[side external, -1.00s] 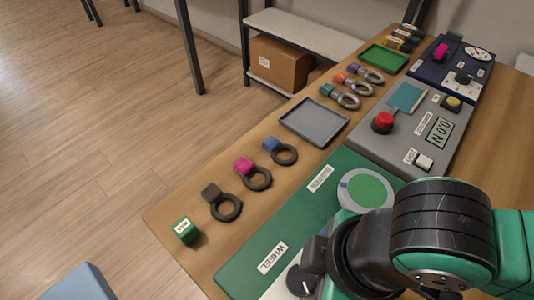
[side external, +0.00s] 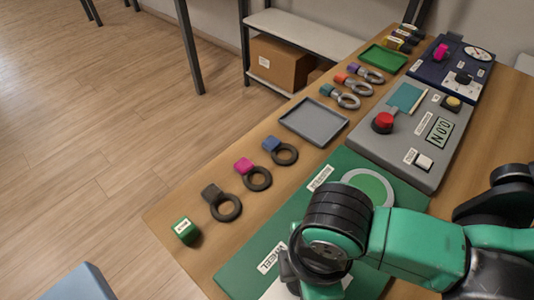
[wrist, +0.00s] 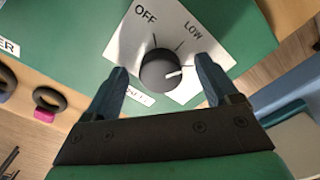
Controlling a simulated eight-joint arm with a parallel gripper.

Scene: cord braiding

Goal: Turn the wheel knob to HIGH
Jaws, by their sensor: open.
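The wheel knob (wrist: 158,72) is a round black dial on a silver plate (wrist: 127,49) with OFF and LOW printed on it. Its white pointer mark points right in the wrist view, below the LOW label; no HIGH label can be read. My gripper (wrist: 161,64) is open, with one blue-grey finger on each side of the knob and visible space between. I cannot tell how high the fingertips are above the plate. In the side view my gripper (side external: 300,268) and wrist hide the knob.
The plate sits on a green panel (side external: 330,205) with a WHEEL label (side external: 271,258). A green block (side external: 186,231) and several black rings (side external: 228,207) lie along the table edge. A grey box with a red button (side external: 383,121) stands behind.

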